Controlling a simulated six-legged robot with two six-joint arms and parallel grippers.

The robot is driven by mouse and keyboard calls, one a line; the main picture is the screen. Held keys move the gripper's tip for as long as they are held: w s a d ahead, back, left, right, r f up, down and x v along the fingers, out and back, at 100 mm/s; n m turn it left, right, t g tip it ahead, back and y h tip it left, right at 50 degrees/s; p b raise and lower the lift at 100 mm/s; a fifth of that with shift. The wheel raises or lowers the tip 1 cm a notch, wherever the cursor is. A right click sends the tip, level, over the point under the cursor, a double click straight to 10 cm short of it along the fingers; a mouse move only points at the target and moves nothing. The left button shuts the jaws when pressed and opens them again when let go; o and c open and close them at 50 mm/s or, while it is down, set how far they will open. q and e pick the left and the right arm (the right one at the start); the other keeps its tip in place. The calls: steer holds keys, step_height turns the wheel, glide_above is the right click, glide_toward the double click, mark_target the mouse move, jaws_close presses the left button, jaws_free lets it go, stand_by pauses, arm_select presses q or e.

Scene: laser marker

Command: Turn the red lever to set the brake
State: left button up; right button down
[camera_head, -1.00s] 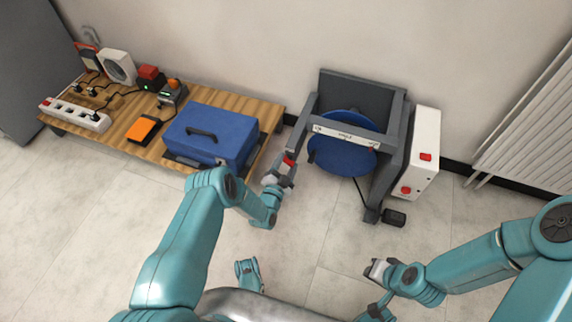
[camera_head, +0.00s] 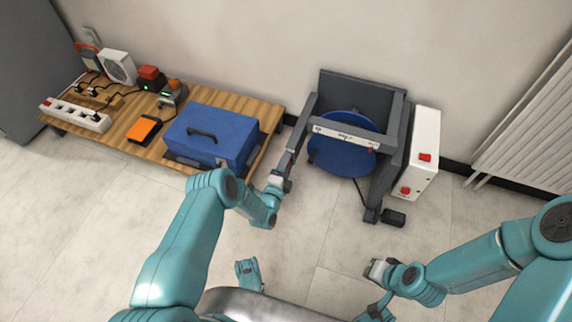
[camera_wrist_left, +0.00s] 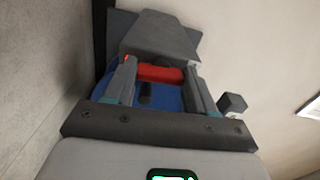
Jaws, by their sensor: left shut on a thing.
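The red lever (camera_wrist_left: 160,73) shows in the left wrist view as a red bar between the two fingers of my left gripper (camera_wrist_left: 160,82). My left gripper (camera_head: 284,180) is shut on it, at the front left of the dark grey machine frame (camera_head: 362,92). In the head view the gripper hides the lever. A blue round disc (camera_head: 340,160) sits inside the frame, behind a white labelled strip (camera_head: 346,137). My right gripper (camera_head: 378,270) is low at the right, apart from the machine; its jaw state is unclear.
A wooden low table (camera_head: 262,112) at the left holds a blue case (camera_head: 212,135), a power strip (camera_head: 75,115) and several devices. A white box (camera_head: 423,150) with red buttons is on the machine's right side. A black pedal (camera_head: 394,217) lies on the floor. The floor in front is clear.

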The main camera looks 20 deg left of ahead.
arm_select(q)
steer(key=shift+m, duration=0.5)
steer(key=o, duration=1)
steer(key=shift+o, duration=0.2)
